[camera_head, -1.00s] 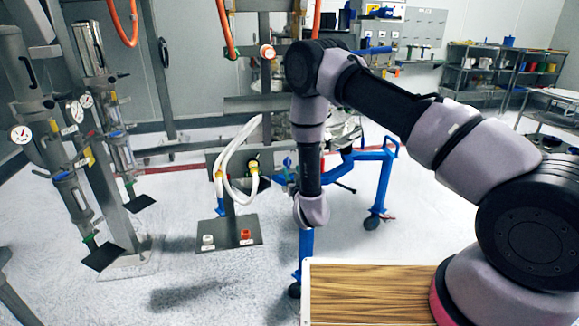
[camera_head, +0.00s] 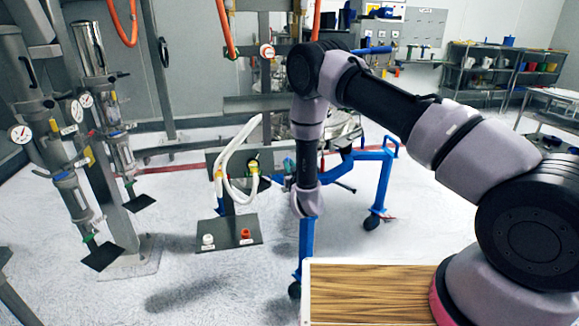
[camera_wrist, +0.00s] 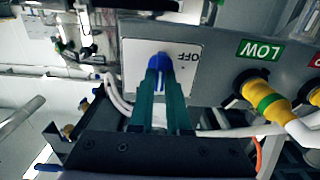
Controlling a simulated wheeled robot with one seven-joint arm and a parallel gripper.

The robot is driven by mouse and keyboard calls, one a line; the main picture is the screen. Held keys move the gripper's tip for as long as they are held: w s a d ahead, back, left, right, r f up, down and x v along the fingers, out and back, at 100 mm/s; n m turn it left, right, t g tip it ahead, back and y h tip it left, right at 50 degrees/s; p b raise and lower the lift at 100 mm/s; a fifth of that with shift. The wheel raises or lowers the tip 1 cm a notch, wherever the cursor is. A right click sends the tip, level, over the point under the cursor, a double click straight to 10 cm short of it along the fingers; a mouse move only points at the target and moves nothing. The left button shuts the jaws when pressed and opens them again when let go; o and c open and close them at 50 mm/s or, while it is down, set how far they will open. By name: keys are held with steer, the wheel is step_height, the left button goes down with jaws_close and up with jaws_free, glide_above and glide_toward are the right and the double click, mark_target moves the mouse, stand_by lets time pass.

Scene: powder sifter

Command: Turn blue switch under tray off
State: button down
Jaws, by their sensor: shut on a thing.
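In the wrist view, the blue switch (camera_wrist: 160,62) sits on a white plate (camera_wrist: 186,72) lettered "OFF", which appears upside down. My gripper (camera_wrist: 161,80) has its two teal fingers closed around the blue knob. The fingers hide the lower part of the knob and the plate. In the head view, my arm hangs in front of the grey panel, and the switch cannot be made out there. A round metal pan (camera_head: 335,125), perhaps the tray, shows behind my arm.
White hoses (camera_head: 226,165) loop from the panel. A blue wheeled frame (camera_head: 378,185) stands just right of my wrist. A dark plate (camera_head: 226,245) with buttons lies below left.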

steer(key=shift+n, duration=0.4)
steer(key=shift+s+a+f+n, duration=0.1)
steer(key=shift+f+n, duration=0.05)
steer(key=shift+n, duration=2.7)
steer(key=shift+a+f+n, duration=0.1)
steer(key=shift+a+n, duration=0.05)
steer(key=shift+n, duration=2.75)
steer(key=shift+s+a+f+n, duration=0.1)
steer(key=shift+f+n, duration=0.05)
steer(key=shift+n, duration=2.7)
steer(key=c, duration=0.9)
jaws_free()
